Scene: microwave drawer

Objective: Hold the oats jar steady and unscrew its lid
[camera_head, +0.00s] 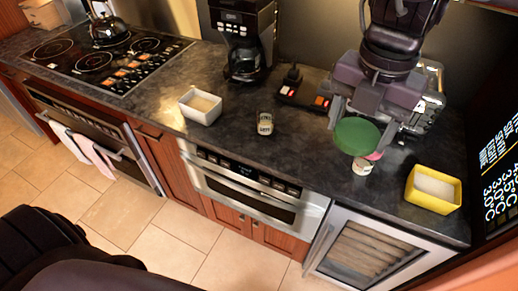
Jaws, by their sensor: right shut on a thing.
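My right gripper (360,121) reaches in from the top right and is shut on a round green lid-like thing (356,136) above the counter. The green face is turned toward the camera; whether a jar body is behind it is hidden. A small jar (265,124) with a pale label stands apart on the counter near its front edge. Another small pale container (362,166) with a pink top stands just below the green thing, partly covered by it. I cannot read which one is the oats jar. My left gripper is not in view.
A white bowl (187,112) and a coffee maker (247,77) stand to the left. A dark device with lit red switches (319,102) is left of my right gripper. A silver appliance (434,98) is close behind it. A yellow container (412,196) stands at right. The counter's middle front is mostly clear.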

